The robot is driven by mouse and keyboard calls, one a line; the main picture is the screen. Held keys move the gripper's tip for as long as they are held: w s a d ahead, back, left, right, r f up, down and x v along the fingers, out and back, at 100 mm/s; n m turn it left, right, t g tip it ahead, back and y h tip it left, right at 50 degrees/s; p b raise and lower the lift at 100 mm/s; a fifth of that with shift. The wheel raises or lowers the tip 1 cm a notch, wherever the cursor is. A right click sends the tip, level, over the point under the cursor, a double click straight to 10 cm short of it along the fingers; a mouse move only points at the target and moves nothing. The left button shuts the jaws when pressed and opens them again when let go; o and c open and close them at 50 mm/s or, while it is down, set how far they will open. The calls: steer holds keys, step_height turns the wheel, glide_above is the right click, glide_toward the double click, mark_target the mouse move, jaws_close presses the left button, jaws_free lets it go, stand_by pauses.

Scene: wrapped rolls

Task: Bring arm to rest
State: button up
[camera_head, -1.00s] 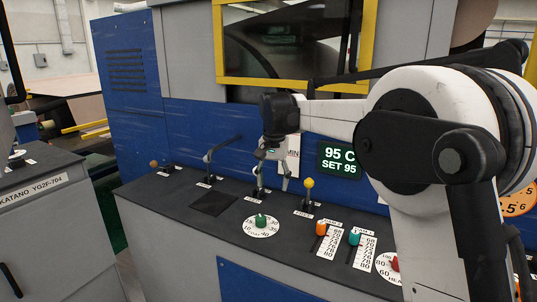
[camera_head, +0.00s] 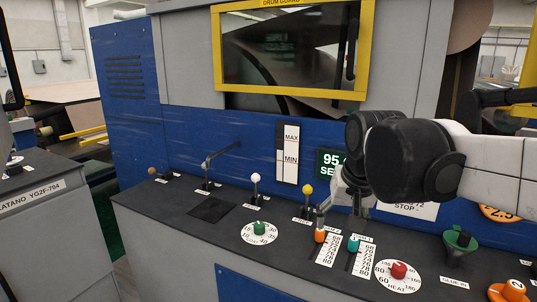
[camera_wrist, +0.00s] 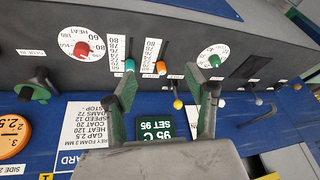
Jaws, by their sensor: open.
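My arm reaches in from the right in the head view. My gripper (camera_head: 338,214) hangs over the right half of the control panel (camera_head: 285,235), near the orange and teal sliders. In the wrist view my gripper (camera_wrist: 163,78) is open, its two fingers spread apart with nothing between them. The orange slider knob (camera_head: 320,235) and teal slider knob (camera_head: 353,241) lie just below and in front of it in the head view. I cannot tell the exact gap between fingers and panel.
A green dial (camera_head: 260,228), red dial (camera_head: 399,271) and green glue handle (camera_head: 459,241) are also there. The machine's blue wall (camera_head: 240,135) rises behind.

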steer(key=s+d+f+t, duration=0.1)
steer(key=s+d+f, duration=0.1)
steer(key=s+f, duration=0.2)
steer(key=s+d+f+n+t, duration=0.1)
steer(key=s+f, duration=0.3)
steer(key=s, duration=0.6)
steer(key=shift+s+d+f, duration=0.15)
steer(key=shift+s+d, duration=0.25)
steer(key=shift+d, duration=0.45)
steer(key=shift+s+d+f+t, duration=0.1)
steer(key=shift+s+f+t, duration=0.2)
steer(key=shift+s+f, duration=0.05)
steer(key=shift+c, duration=0.4)
